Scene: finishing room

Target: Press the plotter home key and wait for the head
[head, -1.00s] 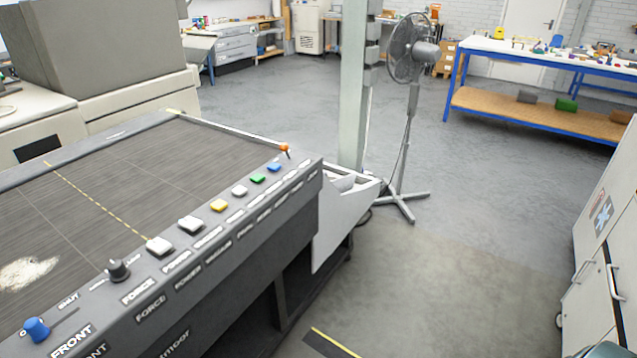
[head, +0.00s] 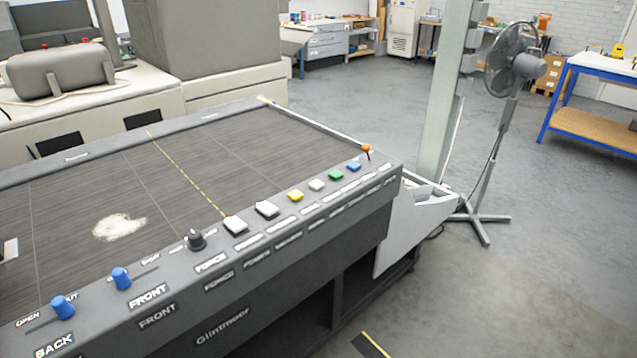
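A large dark flatbed machine (head: 300,137) fills the left and middle of the head view. Its front panel carries a row of keys: two white keys (head: 235,225), a yellow key (head: 295,195), a light grey key (head: 317,185), a green key (head: 336,175) and a blue key (head: 353,165). A lever with an orange knob (head: 367,148) stands at the panel's right end. A black knob (head: 196,240) and blue slider knobs (head: 121,278) sit farther left. The small key labels are too blurred to tell which is home. Neither of my grippers is in view.
A pedestal fan (head: 514,62) and a pale green post (head: 446,95) stand right of the machine. A blue-framed workbench (head: 580,121) is at the right. The grey floor (head: 545,260) at the right front is clear. A yellow-edged dark strip (head: 371,346) lies on it.

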